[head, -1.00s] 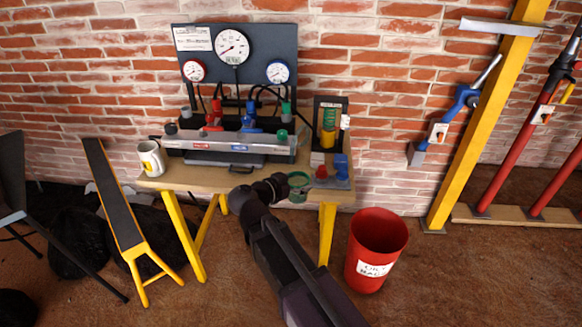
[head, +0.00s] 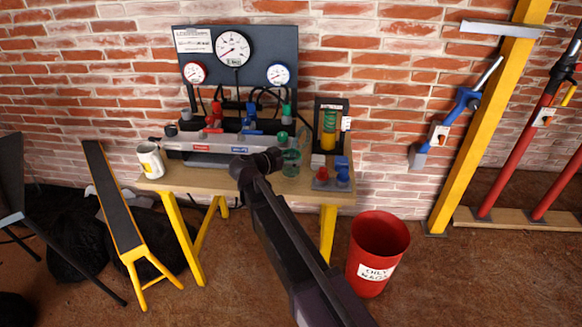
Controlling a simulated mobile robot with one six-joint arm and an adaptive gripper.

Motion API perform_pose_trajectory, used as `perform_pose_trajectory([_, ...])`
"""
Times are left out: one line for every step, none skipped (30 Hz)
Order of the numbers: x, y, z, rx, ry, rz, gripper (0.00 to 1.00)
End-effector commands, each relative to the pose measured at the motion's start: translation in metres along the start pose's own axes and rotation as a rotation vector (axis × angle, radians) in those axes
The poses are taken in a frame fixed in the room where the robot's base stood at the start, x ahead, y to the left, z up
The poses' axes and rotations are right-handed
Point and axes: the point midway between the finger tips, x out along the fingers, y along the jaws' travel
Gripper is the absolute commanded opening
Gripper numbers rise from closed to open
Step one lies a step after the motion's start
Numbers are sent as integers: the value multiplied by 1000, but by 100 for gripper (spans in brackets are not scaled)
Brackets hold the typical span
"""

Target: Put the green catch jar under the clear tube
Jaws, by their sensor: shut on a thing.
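The green catch jar (head: 291,164) is see-through green and is held upright over the right half of the wooden table, in front of the grey manifold block. My gripper (head: 277,159) is shut on the jar from its left side. The arm comes up from the bottom and hides part of the table's front edge. A thin, faint clear tube (head: 303,137) seems to hang at the right end of the manifold, just above and right of the jar. I cannot tell whether the jar's mouth is directly below it or whether the jar touches the table.
The table (head: 220,180) carries a manifold (head: 222,144) with gauges behind it. A spring stand (head: 329,128) and a block with red and blue knobs (head: 332,176) are close right of the jar. A red bin (head: 378,235) stands on the floor.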

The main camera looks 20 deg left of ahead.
Motion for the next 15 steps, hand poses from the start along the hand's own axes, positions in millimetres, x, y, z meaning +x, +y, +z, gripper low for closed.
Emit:
perform_pose_trajectory([0,0,0,0,0,0,38])
perform_pose_trajectory([0,0,0,0,0,0,38])
perform_pose_trajectory([0,1,0,0,0,0,38])
perform_pose_trajectory([0,1,0,0,0,0,38])
perform_pose_trajectory([0,1,0,0,0,0,38])
perform_pose_trajectory([0,1,0,0,0,0,38])
perform_pose_trajectory([0,1,0,0,0,0,38])
perform_pose_trajectory([0,1,1,0,0,0,38])
perform_pose_trajectory([1,1,2,0,0,1,38])
perform_pose_trajectory([1,1,4,0,0,1,38])
perform_pose_trajectory([2,1,5,0,0,1,38])
perform_pose_trajectory([2,1,7,0,0,1,38])
perform_pose_trajectory([3,1,9,0,0,1,38])
perform_pose_trajectory([4,1,12,0,0,1,38])
perform_pose_trajectory([5,1,15,0,0,1,38])
